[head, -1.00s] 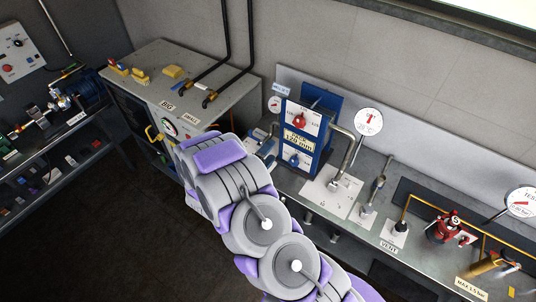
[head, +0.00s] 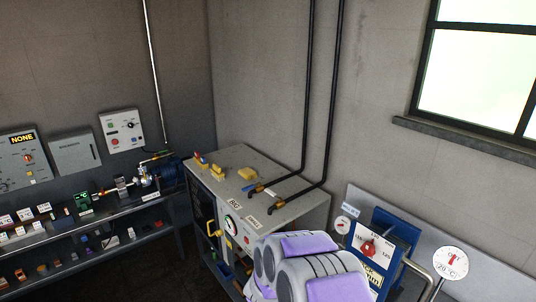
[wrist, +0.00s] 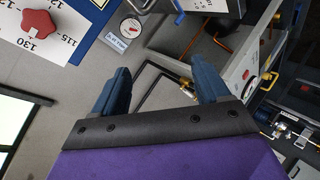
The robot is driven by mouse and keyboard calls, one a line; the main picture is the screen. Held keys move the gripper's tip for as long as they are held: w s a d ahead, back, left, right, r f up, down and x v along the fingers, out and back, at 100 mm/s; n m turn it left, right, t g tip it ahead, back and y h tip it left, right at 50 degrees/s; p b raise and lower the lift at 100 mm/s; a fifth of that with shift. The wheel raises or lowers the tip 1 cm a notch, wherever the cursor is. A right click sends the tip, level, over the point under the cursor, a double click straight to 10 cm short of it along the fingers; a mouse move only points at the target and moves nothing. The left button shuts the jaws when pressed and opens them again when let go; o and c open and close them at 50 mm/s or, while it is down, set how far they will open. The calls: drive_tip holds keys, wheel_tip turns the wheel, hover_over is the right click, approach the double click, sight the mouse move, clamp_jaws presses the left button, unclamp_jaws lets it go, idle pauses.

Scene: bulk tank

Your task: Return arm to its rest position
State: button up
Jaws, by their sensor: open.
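My arm (head: 305,268) rises from the bottom edge of the head view, in front of the grey cabinet and the bench; its end is hidden there. In the wrist view my gripper (wrist: 163,85) has its two blue fingers spread apart. No object sits between the fingers. Behind them are the grey wall and black pipes.
A grey cabinet (head: 290,212) with a gauge and yellow handle stands beside my arm. Black pipes (head: 308,90) rise from its top. A blue panel with a red knob (head: 368,247) is at right. Shelves with several small parts (head: 85,243) line the left wall.

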drive_tip(key=s+a+r+g+y+b, duration=0.35)
drive_tip(key=s+a+y+b, duration=0.25)
drive_tip(key=s+a+y, duration=0.25)
drive_tip(key=s+d+m+g+h+b, duration=0.1)
drive_tip(key=s+d+g+b, duration=0.2)
drive_tip(key=s, duration=0.9)
drive_tip(key=s+d+m+g+b, duration=0.2)
drive_tip(key=s+d, duration=0.3)
drive_tip(key=s, duration=0.7)
drive_tip(key=s+d+m+g+h+b, duration=0.1)
drive_tip(key=s+d+g+b, duration=0.2)
drive_tip(key=s, duration=0.9)
drive_tip(key=shift+s+d+f+g+h+b, duration=0.2)
drive_tip(key=shift+d+f+g+h+b, duration=0.2)
drive_tip(key=shift+d+b, duration=0.3)
